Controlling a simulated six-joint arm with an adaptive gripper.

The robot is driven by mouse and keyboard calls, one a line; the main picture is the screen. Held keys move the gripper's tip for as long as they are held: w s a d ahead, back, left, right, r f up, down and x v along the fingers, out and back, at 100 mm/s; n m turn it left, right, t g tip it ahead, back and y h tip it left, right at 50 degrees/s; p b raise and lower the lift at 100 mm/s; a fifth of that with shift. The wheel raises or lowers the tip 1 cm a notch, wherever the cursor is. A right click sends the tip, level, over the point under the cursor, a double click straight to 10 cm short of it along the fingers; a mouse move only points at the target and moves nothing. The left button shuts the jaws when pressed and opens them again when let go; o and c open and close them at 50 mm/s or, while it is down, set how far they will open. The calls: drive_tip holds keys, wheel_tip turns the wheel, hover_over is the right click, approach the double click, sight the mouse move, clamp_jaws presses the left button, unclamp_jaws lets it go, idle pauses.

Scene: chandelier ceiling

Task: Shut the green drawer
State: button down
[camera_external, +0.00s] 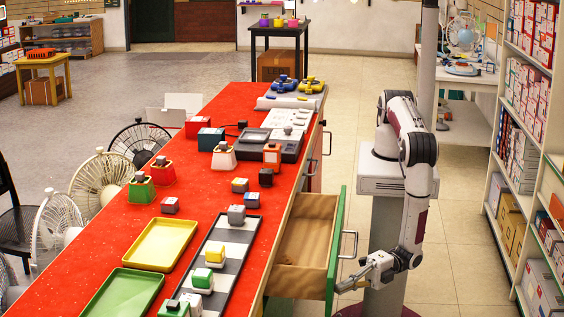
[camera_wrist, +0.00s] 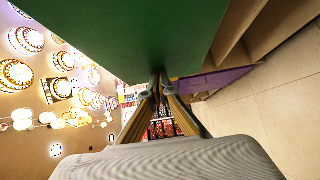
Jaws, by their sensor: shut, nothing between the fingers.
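The green drawer (camera_external: 336,249) is pulled out from the red-topped counter. Its wooden inside looks empty, and a metal handle (camera_external: 348,243) is on its green front. My gripper (camera_external: 345,288) is low at the near end of the green front, on its outer side. In the wrist view the green panel (camera_wrist: 150,35) fills the top, and the fingertips of my gripper (camera_wrist: 159,82) meet just under its edge. The fingers are shut with nothing between them. I cannot tell whether they touch the panel.
The red counter (camera_external: 105,230) holds a yellow tray (camera_external: 160,244), a green tray (camera_external: 122,294) and several small blocks and containers. A purple panel (camera_wrist: 212,80) is close by in the wrist view. Shelves (camera_external: 525,140) stand at the right, with open floor between.

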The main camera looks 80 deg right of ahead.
sight(295, 281)
drive_tip(key=w, duration=1.8)
drive_tip(key=shift+w, duration=0.7)
drive_tip(key=shift+w+r, duration=0.1)
drive_tip(key=shift+w, duration=0.05)
drive_tip(key=shift+s, duration=0.75)
drive_tip(key=s, duration=0.3)
drive_tip(key=shift+a, duration=0.1)
drive_tip(key=v, duration=0.8)
drive_tip(key=shift+s, duration=0.25)
drive_tip(key=shift+v, duration=1)
